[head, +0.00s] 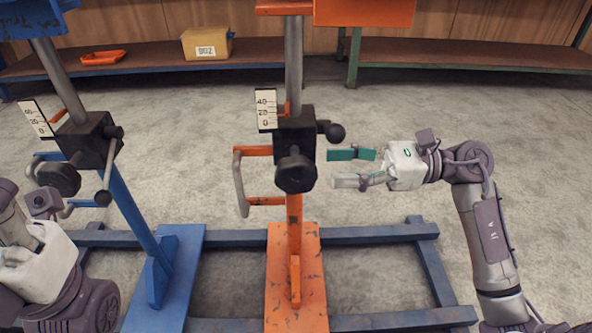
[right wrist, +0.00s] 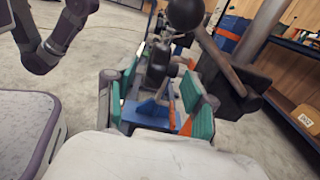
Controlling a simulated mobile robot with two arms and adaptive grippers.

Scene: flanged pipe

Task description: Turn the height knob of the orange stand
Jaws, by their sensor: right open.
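The orange stand's black clamp block (head: 294,132) sits on a grey post, with a round black knob (head: 295,172) on its front. A lever with a black ball (head: 336,133) sticks out on the block's right; this ball also shows large at the top of the right wrist view (right wrist: 187,12). I cannot tell for certain which is the height knob. My right gripper (head: 352,168) is open and empty, right of the knob and below the ball, apart from both. My left gripper (head: 42,212) is at the left edge by the blue stand; its fingers are unclear.
A blue stand (head: 130,205) with a similar block and knobs stands at the left. A grey handle (head: 240,183) juts from the orange stand's left. A blue floor frame (head: 380,232) surrounds the base. A shelf (head: 150,62) with a yellow box (head: 207,44) is behind.

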